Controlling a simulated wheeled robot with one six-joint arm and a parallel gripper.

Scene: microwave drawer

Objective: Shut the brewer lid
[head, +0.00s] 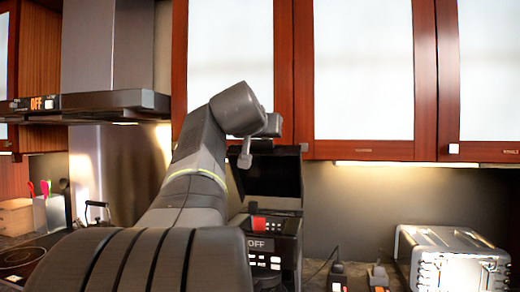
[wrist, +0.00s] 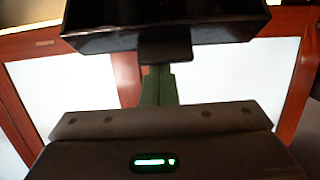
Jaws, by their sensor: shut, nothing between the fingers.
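The black brewer (head: 288,243) stands on the counter right of my arm in the head view, with a red part and an "OFF" label on its front. Its lid (head: 275,178) is raised, close to upright. In the wrist view the dark lid (wrist: 165,22) spans the top, with a square tab (wrist: 165,46) hanging from its edge. My gripper (head: 245,160) is shut and empty, at the lid's upper left in the head view. In the wrist view my shut fingers (wrist: 157,78) reach up to the tab, which hides their tips. I cannot tell whether they touch.
Red-framed cabinets (head: 363,75) hang above and behind the brewer. A silver toaster (head: 452,258) and small dark items (head: 340,277) stand on the counter to the right. A range hood (head: 105,102), a kettle (head: 97,212) and a utensil holder (head: 50,212) are at the left.

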